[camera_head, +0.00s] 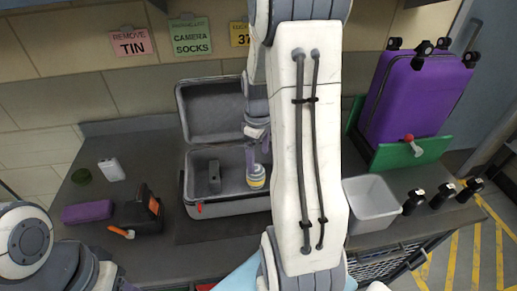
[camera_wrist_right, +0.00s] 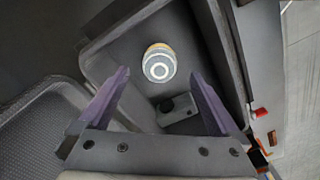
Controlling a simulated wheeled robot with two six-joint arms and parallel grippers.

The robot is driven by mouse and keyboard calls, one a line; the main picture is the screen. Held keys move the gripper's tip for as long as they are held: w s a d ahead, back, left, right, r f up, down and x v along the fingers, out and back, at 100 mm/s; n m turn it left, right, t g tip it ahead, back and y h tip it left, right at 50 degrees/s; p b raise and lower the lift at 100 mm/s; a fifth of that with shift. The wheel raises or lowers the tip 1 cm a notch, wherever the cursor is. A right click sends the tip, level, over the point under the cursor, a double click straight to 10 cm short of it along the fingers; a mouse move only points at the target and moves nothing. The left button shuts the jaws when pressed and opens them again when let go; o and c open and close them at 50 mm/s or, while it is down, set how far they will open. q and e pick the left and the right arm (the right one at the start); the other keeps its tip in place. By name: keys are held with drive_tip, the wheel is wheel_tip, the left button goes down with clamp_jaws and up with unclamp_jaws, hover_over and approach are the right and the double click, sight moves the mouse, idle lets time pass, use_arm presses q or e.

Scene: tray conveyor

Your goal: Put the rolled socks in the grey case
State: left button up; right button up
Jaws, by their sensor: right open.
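The grey case (camera_head: 232,207) stands open on the counter, its lid (camera_head: 212,112) tipped up at the back. My arm hides the case's right side. My left gripper is out of view.
A dark camera (camera_head: 214,176) stands in the case. Left are a purple case (camera_head: 88,212), a black device (camera_head: 143,211) and a white box (camera_head: 111,169). Right are an empty white bin (camera_head: 372,222), several black bottles (camera_head: 440,196) and a purple suitcase (camera_head: 410,98).

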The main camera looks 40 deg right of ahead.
drive_tip(key=shift+r, duration=1.2)
drive_tip(key=shift+a, duration=0.15)
drive_tip(key=s+a+r+n, duration=0.1)
drive_tip(key=a+r, duration=0.1)
drive_tip(key=a, duration=0.8)
drive_tip(key=s+a+r+n, duration=0.1)
drive_tip(key=a+r, duration=0.1)
drive_tip(key=a, duration=0.8)
drive_tip(key=s+a+r+y, duration=0.1)
drive_tip(key=s+a, duration=1)
drive_tip(key=s, duration=0.2)
drive_tip(key=shift+s+r+n, duration=0.15)
drive_tip(key=shift+s+n, duration=0.25)
